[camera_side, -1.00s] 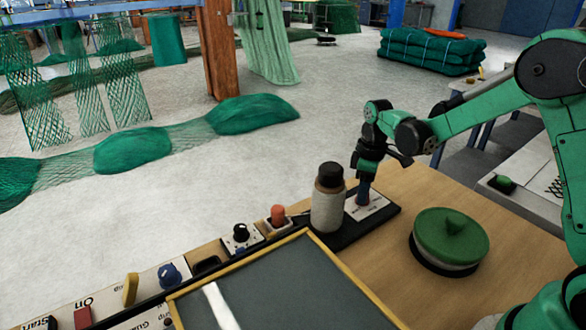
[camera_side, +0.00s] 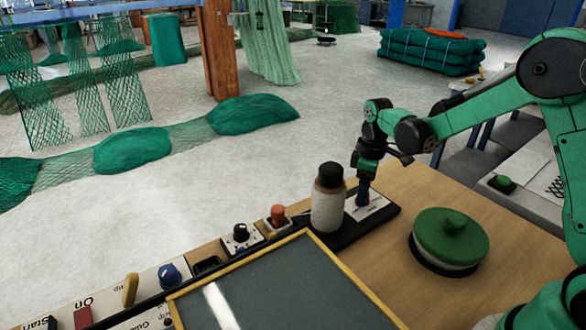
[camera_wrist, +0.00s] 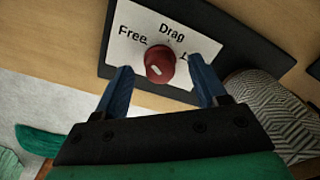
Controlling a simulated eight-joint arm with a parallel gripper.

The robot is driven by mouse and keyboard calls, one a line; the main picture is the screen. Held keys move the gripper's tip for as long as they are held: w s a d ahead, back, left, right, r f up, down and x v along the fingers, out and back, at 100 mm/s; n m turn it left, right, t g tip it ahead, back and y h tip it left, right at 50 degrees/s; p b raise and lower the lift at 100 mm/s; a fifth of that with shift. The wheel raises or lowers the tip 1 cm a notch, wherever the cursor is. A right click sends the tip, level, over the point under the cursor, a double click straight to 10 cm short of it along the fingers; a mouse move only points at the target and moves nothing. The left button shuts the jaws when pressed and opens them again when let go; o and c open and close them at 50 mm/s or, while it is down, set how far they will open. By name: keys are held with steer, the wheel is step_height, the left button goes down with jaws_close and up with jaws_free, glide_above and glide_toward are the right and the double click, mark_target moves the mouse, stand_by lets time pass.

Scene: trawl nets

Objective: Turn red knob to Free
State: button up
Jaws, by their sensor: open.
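The red knob (camera_wrist: 160,62) sits on a white label plate (camera_wrist: 190,47) in the wrist view. The words "Free", at its upper left, and "Drag", above it, are readable. A third word at its right is mostly hidden by the right finger. A short pale mark shows on the knob's top, towards its lower left. My gripper (camera_wrist: 159,66) is open, its two blue fingers on either side of the knob with a gap visible at each side. In the side view my gripper (camera_side: 363,194) is down at the label plate (camera_side: 378,208) and hides the knob.
A twine-wrapped bottle with a black cap (camera_side: 328,198) stands close left of my gripper. A round green-lidded container (camera_side: 449,238) is on the wooden table to the right. Other switches and knobs, including a black knob (camera_side: 241,232), line the panel at left.

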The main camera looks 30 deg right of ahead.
steer(key=shift+r, duration=2.75)
steer(key=shift+r, duration=0.15)
steer(key=s+a+r+m+t, duration=0.5)
steer(key=s+a+m+t, duration=0.1)
steer(key=s, duration=0.4)
steer(key=shift+a+r+m+t, duration=0.15)
steer(key=shift+a+m+t, duration=0.25)
steer(key=shift+a+t, duration=0.5)
